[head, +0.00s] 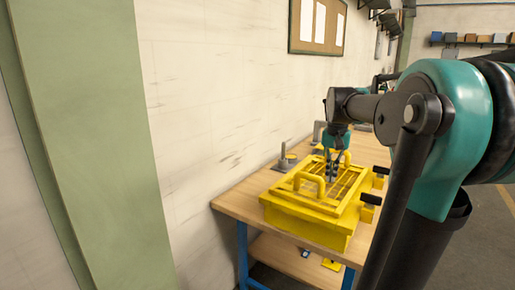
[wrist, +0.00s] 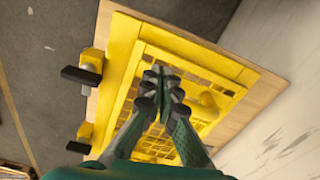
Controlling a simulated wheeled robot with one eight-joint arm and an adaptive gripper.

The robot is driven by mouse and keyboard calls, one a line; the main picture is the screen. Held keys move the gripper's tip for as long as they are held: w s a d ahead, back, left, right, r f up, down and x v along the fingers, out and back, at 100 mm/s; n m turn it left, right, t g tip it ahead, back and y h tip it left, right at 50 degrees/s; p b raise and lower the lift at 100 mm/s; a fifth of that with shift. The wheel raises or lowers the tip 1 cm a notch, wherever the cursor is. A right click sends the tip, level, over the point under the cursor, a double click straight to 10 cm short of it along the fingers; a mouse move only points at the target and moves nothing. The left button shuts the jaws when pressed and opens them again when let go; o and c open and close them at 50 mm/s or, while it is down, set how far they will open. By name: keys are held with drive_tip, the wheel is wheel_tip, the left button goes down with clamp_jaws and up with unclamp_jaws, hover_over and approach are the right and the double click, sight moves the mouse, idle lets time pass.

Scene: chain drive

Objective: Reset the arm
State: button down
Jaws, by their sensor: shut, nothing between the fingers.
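My arm reaches from the right of the head view over a workbench. My gripper (head: 331,175) points down above a yellow box-like fixture with a grid top (head: 300,209). In the wrist view my gripper (wrist: 164,78) is shut, its fingertips together with nothing between them. The yellow fixture (wrist: 122,60) lies below it, with a grid panel and a raised handle. I cannot tell the exact gap between the fingertips and the grid.
The wooden bench (head: 240,207) stands against a pale wall (head: 200,80). A grey stand (head: 284,160) is at its back left. Black-handled clamps (head: 371,199) stick out at the fixture's right side. A lower shelf (head: 290,261) holds small items.

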drive_tip(key=s+a+f+n+t, duration=0.2)
drive_tip(key=s+f, duration=0.6)
drive_tip(key=f, duration=0.4)
drive_tip(key=s+a+f+n+t, duration=0.1)
drive_tip(key=s+a+f+n, duration=0.2)
drive_tip(key=s+f, duration=0.6)
wheel_tip(320, 180, down, 4)
drive_tip(key=shift+s+a+f+t, duration=0.1)
drive_tip(key=shift+s+a+t, duration=0.15)
drive_tip(key=shift+t, duration=0.15)
